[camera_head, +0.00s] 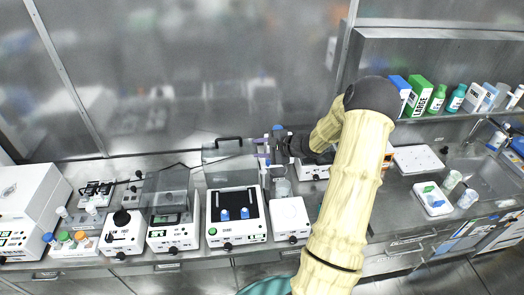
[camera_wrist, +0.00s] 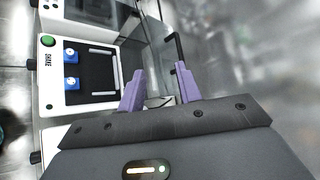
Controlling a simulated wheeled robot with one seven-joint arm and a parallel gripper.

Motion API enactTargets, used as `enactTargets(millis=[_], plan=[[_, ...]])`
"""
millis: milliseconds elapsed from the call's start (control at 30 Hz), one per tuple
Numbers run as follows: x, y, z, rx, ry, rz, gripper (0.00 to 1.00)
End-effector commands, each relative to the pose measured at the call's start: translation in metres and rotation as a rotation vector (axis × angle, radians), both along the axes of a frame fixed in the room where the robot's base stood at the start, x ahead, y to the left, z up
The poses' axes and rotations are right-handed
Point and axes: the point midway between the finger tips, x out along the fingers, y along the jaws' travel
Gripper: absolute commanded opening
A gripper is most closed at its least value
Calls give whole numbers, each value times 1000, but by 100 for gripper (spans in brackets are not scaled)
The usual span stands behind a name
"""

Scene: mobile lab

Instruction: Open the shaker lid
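In the wrist view the handle (camera_wrist: 172,50) appears beyond the gap between my fingers. My gripper (camera_head: 262,152) is just right of the lid in the head view. Its purple fingers (camera_wrist: 160,83) are apart with nothing visible held between them. Contact with the handle cannot be told.
A device with a tinted cover (camera_head: 166,190) stands left of the shaker, and a white flat-topped device (camera_head: 289,215) stands right of it. A tube rack (camera_head: 72,247) is at the far left. A shelf with bottles and boxes (camera_head: 440,114) is at the upper right.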

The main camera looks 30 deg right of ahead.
Motion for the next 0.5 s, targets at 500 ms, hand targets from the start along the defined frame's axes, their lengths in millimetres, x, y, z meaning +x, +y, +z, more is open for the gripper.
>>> enactTargets(millis=[500], plan=[[-5, 1, 3, -18, -3, 7, 7]])
